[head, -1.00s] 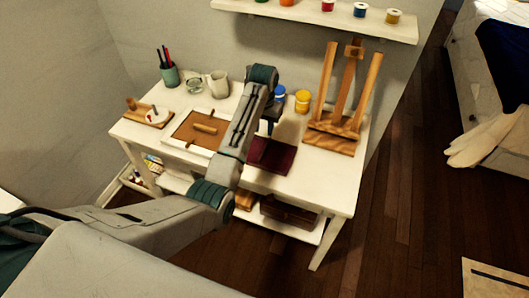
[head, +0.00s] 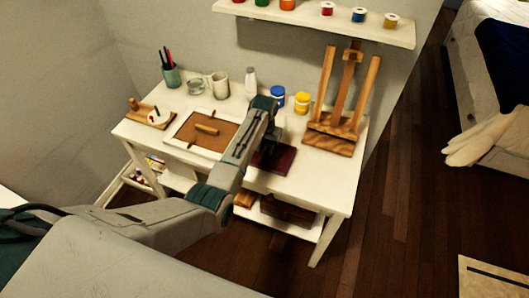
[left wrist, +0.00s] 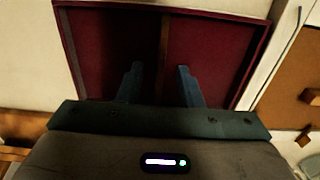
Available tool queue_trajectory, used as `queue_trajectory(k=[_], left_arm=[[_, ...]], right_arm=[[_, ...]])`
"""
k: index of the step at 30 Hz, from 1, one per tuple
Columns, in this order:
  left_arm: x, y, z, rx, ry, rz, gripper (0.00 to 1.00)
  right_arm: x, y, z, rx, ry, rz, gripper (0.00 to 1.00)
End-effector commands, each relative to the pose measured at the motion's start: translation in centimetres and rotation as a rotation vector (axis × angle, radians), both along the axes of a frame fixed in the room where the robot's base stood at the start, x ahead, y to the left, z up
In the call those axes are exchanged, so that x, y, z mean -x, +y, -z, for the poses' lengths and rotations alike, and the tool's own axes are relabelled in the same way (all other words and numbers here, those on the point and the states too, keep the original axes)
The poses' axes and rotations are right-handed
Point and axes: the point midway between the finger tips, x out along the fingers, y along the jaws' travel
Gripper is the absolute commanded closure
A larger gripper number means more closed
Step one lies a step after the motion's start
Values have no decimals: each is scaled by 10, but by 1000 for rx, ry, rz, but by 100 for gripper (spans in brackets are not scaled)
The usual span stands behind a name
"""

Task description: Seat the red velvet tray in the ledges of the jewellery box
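The red velvet tray (head: 281,162) lies on the white table, partly hidden by my left arm in the head view. In the left wrist view the tray (left wrist: 215,45) shows as a dark red, shallow, rimmed shape with a divider (left wrist: 165,45) down its middle. My left gripper (left wrist: 158,82) points down over the tray, its two fingers apart with the divider between them. Contact cannot be told. A dark brown wooden box (head: 287,212), possibly the jewellery box, sits on the shelf under the table. My right gripper is not in view.
Left of the tray lies a white-framed brown panel (head: 220,128) with a handle. A wooden easel (head: 333,140) stands to the right, and blue (head: 278,96) and yellow (head: 302,102) paint jars stand behind. A wall shelf (head: 300,22) hangs above.

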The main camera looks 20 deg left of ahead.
Motion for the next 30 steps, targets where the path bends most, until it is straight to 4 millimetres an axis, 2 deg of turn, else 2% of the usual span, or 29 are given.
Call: queue_trajectory(k=[7,12,24,30], left_arm=[[0,0,3,0,-1,0,67],[0,0,2,0,-1,0,100],[-1,0,0,0,-2,0,100],[-1,0,-13,0,-5,0,100]], right_arm=[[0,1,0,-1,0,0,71],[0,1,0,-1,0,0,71],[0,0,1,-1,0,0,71],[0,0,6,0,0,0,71]])
